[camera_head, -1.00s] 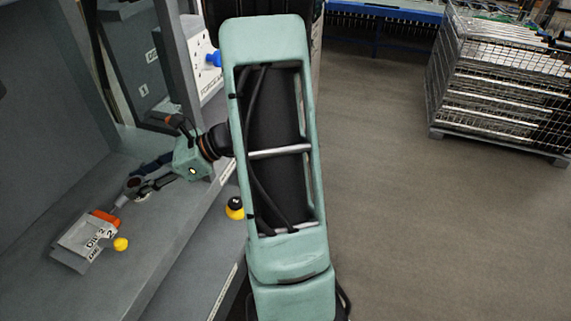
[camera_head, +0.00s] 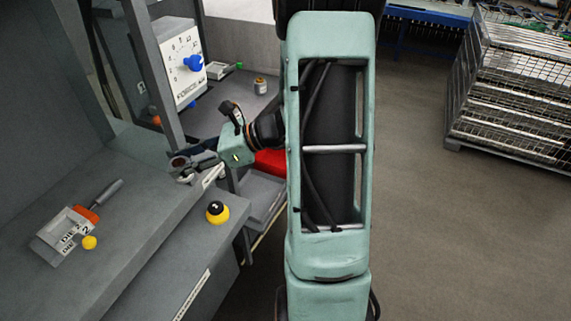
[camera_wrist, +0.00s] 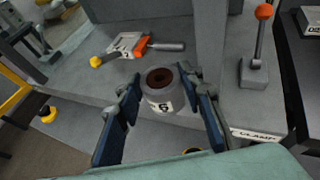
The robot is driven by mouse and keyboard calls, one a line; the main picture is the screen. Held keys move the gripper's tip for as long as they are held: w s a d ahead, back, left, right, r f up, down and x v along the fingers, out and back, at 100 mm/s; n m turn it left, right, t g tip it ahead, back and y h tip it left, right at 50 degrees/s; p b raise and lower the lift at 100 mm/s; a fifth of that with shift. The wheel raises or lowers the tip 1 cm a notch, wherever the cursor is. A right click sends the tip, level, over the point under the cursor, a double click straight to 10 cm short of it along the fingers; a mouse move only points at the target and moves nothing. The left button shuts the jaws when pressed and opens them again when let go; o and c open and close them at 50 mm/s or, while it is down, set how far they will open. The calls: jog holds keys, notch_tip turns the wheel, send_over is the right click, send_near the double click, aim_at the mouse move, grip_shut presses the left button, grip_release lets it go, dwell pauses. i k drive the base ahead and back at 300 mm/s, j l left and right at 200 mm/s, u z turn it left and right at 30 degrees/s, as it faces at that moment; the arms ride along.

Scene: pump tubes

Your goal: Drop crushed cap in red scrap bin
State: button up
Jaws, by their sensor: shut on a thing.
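My gripper (camera_wrist: 170,110) is shut on a short grey cylinder (camera_wrist: 161,92) with a "6" label and a dark reddish-brown hollow top. It appears to be the cap; I cannot tell how crushed it is. In the head view my gripper (camera_head: 184,168) is above the edge of the grey bench, and a pale piece of what it holds shows beside it. The red scrap bin (camera_head: 271,162) is right of my gripper, partly hidden behind my arm. Its inside is not visible.
A die tool (camera_head: 66,232) with an orange part and grey handle lies on the bench, with a yellow knob (camera_head: 89,242) beside it. A yellow-and-black button (camera_head: 217,212) stands on the lower ledge. A white dial box (camera_head: 180,60) stands behind. Open floor (camera_head: 420,230) is at right.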

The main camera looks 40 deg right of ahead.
aim_at(277, 165)
jog(key=l, duration=0.45)
jog(key=i+l+z, duration=0.1)
jog(key=l, duration=0.3)
jog(key=i+l, duration=0.1)
jog(key=l, duration=0.35)
jog(key=i+l, duration=0.15)
jog(key=l, duration=0.15)
jog(key=i+l, duration=0.15)
jog(key=l, duration=0.15)
jog(key=i+j, duration=0.3)
jog(key=i, duration=0.15)
jog(key=l+z, duration=0.05)
